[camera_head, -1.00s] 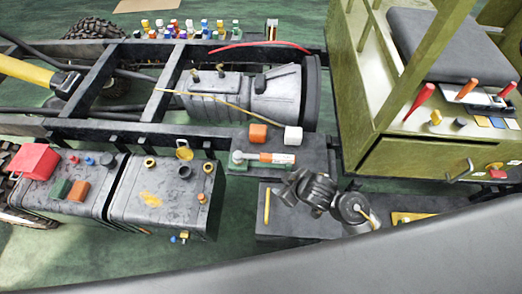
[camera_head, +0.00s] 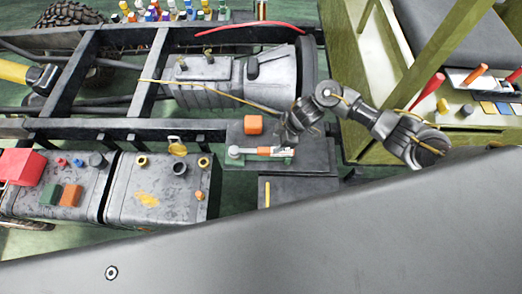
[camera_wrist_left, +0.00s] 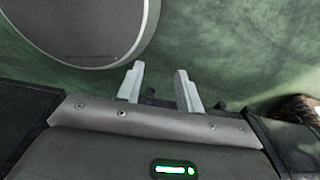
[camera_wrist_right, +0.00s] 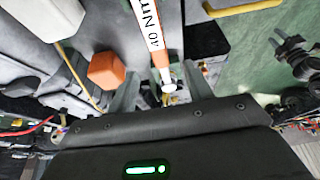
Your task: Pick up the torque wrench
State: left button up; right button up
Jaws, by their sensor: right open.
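The torque wrench (camera_head: 264,151) lies on a dark block beside the frame, with an orange band and pale ends. My right gripper (camera_head: 289,138) is over the wrench's right end. Its fingers (camera_wrist_right: 160,88) are open, and the wrench's end shows between them; I cannot tell whether they touch it. My left gripper (camera_wrist_left: 158,82) is open and empty in the left wrist view, away from the wrench.
A white block (camera_wrist_right: 48,18) is close by. The grey gearbox (camera_head: 232,78) is behind, and the olive cab (camera_head: 358,135) stands right. Grey tanks (camera_head: 150,205) are left.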

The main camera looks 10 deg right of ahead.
aim_at(267, 149)
jog(key=b+x, duration=0.3)
jog(key=x, duration=0.1)
jog(key=shift+w+a+f, duration=0.15)
jog(key=shift+f, duration=0.25)
jog(key=b+x, duration=0.1)
jog(key=b, duration=0.1)
jog(key=b+x, duration=0.4)
jog(key=shift+w+a, duration=0.15)
jog(key=shift+a, duration=0.15)
pick_arm(q)
notch_tip(267, 149, down, 10)
jog(key=w, duration=0.1)
jog(key=shift+w+r, duration=0.15)
jog(key=shift+r, duration=0.05)
pick_arm(e)
jog(key=shift+r, duration=0.15)
grip_shut()
